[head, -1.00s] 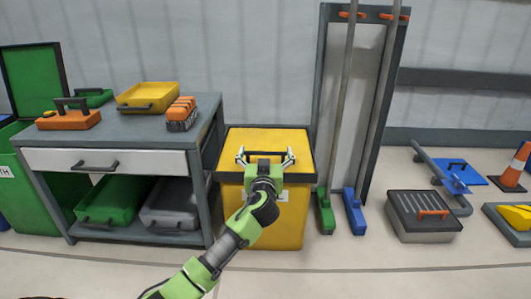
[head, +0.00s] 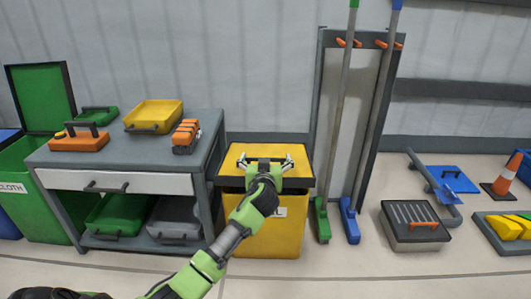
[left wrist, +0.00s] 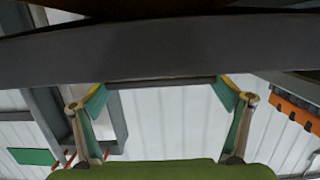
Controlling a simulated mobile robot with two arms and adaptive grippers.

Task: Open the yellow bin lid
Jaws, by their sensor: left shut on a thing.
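The yellow bin (head: 285,235) stands on the floor to the right of the workbench, with a white label on its front. Its yellow lid (head: 288,156) has a dark rim. A dark band under the lid's front edge suggests that it is slightly raised, though my arm hides part of it. My left gripper (head: 265,162) is shut on the lid's handle at the front of the lid. In the left wrist view, the fingers (left wrist: 160,92) are at both ends of the thin dark handle bar (left wrist: 160,81). My right gripper is not in view.
The grey workbench (head: 95,153) stands close on the left, with an orange toolbox, an orange case and a yellow tray on top. A green broom (head: 321,220) and blue broom (head: 349,220) hang from a rack on the right.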

